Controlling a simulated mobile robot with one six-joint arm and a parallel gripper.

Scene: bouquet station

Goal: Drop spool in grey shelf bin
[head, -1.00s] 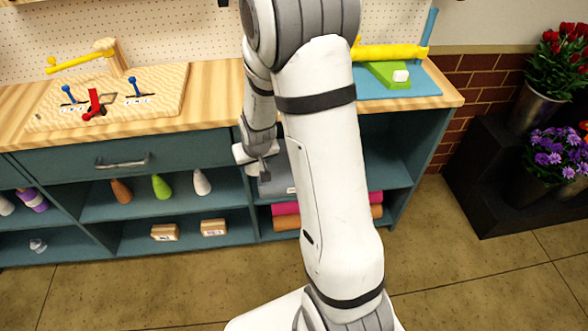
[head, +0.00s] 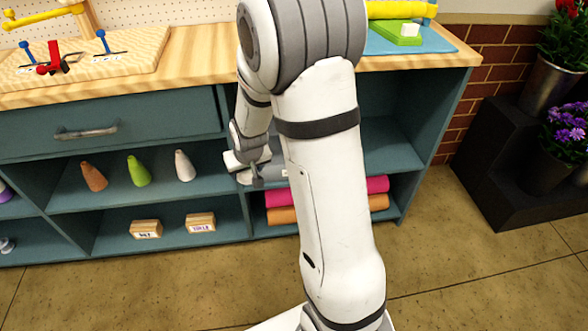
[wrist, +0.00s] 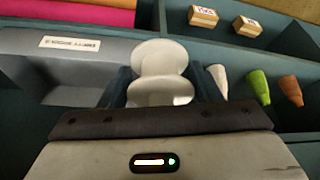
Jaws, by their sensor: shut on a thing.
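The spool (wrist: 162,85) is white with wide round flanges. In the wrist view it sits between the two dark fingers of my gripper (wrist: 163,78), which is shut on it. The grey bin (wrist: 62,62), with a white label, lies just left of the spool in the wrist view. The spool appears beside or over the bin's end; its exact height above the bin is unclear. In the head view my gripper (head: 257,176) is at the middle shelf opening, in front of the grey bin (head: 280,172). My arm hides most of the bin, and the spool cannot be made out there.
Pink (head: 375,184) and orange rolls lie on the shelf below the bin. Brown, green and white cones (head: 138,171) stand in the neighbouring compartment, above two small wooden blocks (head: 200,222). A shelf divider (wrist: 183,30) is close to my gripper. The wooden counter (head: 200,75) overhangs above.

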